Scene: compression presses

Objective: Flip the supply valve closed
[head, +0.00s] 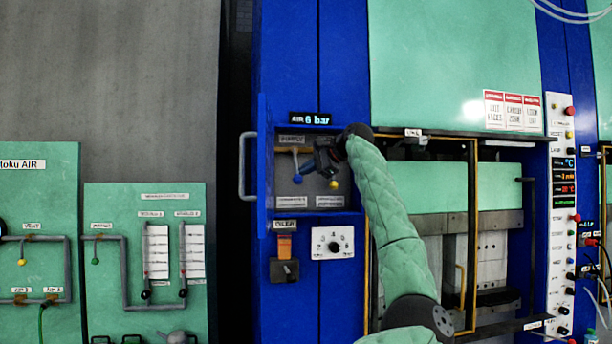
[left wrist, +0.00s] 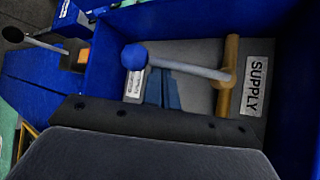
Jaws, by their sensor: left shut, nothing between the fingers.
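The supply valve has a grey lever ending in a blue ball knob (head: 297,179). It sits in the open blue cabinet bay under the SUPPLY label (head: 291,139). Its lever hangs down, across the brass pipe. In the left wrist view the knob (left wrist: 134,56), lever (left wrist: 190,69), pipe (left wrist: 229,75) and SUPPLY label (left wrist: 257,85) are clear. My left gripper (head: 306,168) is shut and empty, just right of the lever in the head view. Its fingers (left wrist: 162,75) show beside the lever in the left wrist view; I cannot tell whether they touch it. My right gripper is out of view.
A yellow knob (head: 333,184) hangs right of the blue one, near my gripper. The bay's blue side wall and the grey door handle (head: 243,166) stand at left. Below are an orange-topped oiler unit (head: 284,246) and a white dial plate (head: 332,242).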

